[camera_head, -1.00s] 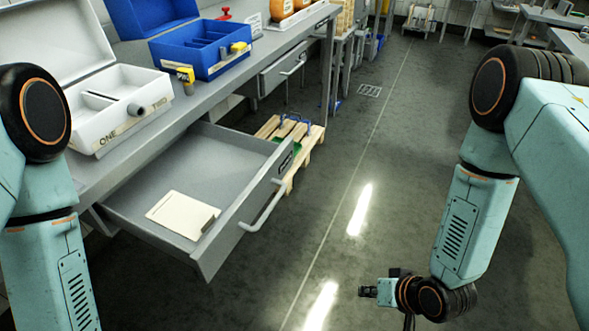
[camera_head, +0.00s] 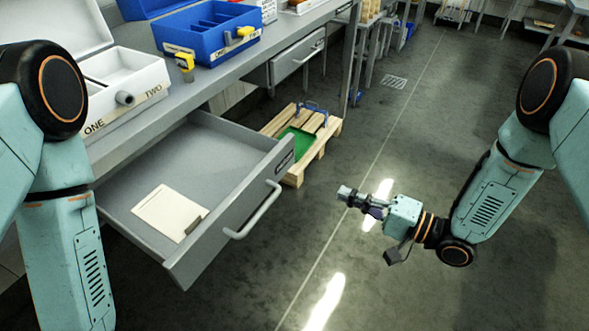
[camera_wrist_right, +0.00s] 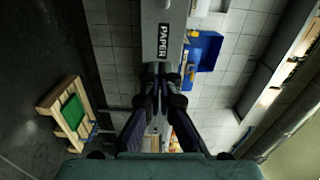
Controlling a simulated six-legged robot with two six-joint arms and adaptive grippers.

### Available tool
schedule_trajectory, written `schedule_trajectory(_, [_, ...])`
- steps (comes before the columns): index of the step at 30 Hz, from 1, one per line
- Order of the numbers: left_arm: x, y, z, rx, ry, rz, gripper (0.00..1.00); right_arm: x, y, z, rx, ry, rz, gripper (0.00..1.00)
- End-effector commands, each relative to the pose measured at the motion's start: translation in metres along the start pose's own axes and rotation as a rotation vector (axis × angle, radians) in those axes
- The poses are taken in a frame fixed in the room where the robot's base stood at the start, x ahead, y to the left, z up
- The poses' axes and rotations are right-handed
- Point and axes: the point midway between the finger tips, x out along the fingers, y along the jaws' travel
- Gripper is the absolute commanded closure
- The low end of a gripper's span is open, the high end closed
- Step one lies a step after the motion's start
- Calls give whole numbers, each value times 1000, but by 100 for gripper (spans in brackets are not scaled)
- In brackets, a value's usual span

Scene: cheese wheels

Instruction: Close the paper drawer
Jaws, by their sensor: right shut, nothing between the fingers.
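The grey paper drawer (camera_head: 190,172) is pulled out from under the workbench in the head view. A cream notepad or clipboard (camera_head: 168,213) lies inside it. Its front carries a bar handle (camera_head: 256,210) and a dark label. In the right wrist view the drawer front (camera_wrist_right: 162,12) reads "PAPER", ahead of the fingers. My right gripper (camera_head: 345,193) is shut and empty, to the right of the drawer handle and apart from it. It also shows in the right wrist view (camera_wrist_right: 160,72). My left arm comes in at the left; its gripper is out of view.
On the workbench (camera_head: 205,88) stand a white open box (camera_head: 125,70) and a blue open box (camera_head: 205,30). A second, shut drawer (camera_head: 297,57) is farther along. A wooden pallet (camera_head: 300,172) with a green patch lies on the floor behind the open drawer. The floor at right is clear.

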Motion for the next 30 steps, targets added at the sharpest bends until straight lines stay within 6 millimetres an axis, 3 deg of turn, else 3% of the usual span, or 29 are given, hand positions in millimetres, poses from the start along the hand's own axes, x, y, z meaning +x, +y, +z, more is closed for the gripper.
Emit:
schedule_trajectory(8, [4, 0, 0, -1, -1, 0, 60, 16, 0, 2, 39, -3, -3, 100])
schedule_trajectory(24, [20, 0, 0, -1, -1, 0, 60, 111, 1, -1, 35, -3, -1, 100])
schedule_trajectory(30, [24, 0, 0, 0, -1, 0, 60, 133, 0, -2, 36, -1, -1, 100])
